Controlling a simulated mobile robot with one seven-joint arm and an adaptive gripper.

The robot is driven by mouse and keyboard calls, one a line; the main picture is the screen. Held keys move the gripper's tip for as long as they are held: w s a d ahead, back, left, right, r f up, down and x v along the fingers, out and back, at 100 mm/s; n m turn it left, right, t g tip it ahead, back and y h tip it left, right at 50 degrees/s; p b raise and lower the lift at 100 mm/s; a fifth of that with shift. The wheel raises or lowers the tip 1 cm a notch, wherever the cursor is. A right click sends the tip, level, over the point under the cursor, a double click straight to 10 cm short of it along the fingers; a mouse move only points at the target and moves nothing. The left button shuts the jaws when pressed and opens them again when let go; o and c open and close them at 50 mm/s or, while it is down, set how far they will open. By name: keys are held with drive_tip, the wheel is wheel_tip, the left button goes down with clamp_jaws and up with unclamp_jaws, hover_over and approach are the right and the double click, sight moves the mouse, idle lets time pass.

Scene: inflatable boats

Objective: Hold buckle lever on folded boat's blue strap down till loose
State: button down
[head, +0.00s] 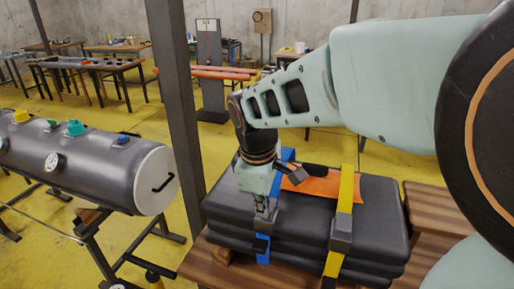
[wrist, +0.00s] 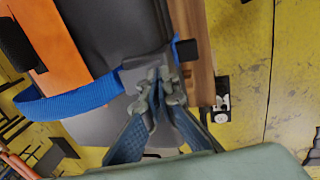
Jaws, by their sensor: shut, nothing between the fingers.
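The folded boat (head: 377,220) is a stack of dark grey padded layers on a wooden surface. Its blue strap (head: 262,249) runs over the left part and down the front; it also shows in the wrist view (wrist: 72,102). My gripper (head: 265,213) is shut and empty, pointing down at this strap near the boat's front edge. In the wrist view, the fingertips (wrist: 160,85) meet over a grey buckle piece (wrist: 132,78) in line with the strap. The fingers cover part of the buckle. I cannot tell whether they touch or press the lever.
A yellow strap (head: 345,190) with a grey buckle (head: 341,234) crosses the boat to the right. An orange panel (head: 318,190) lies on top between the straps. A dark post (head: 180,100) and a grey tank (head: 80,165) stand to the left.

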drive_tip(key=shift+p+v, duration=0.7)
drive_tip(key=shift+v, duration=0.1)
drive_tip(key=shift+w, duration=0.2)
drive_tip(key=shift+r+p, duration=0.6)
drive_tip(key=shift+r, duration=0.05)
drive_tip(key=w+d+p+v, duration=0.1)
drive_tip(key=w+p+v, duration=0.1)
drive_tip(key=p+v, duration=0.7)
drive_tip(key=v, duration=0.3)
drive_tip(key=shift+r, duration=0.5)
drive_tip(key=shift+w+f, duration=0.1)
drive_tip(key=shift+w, duration=0.05)
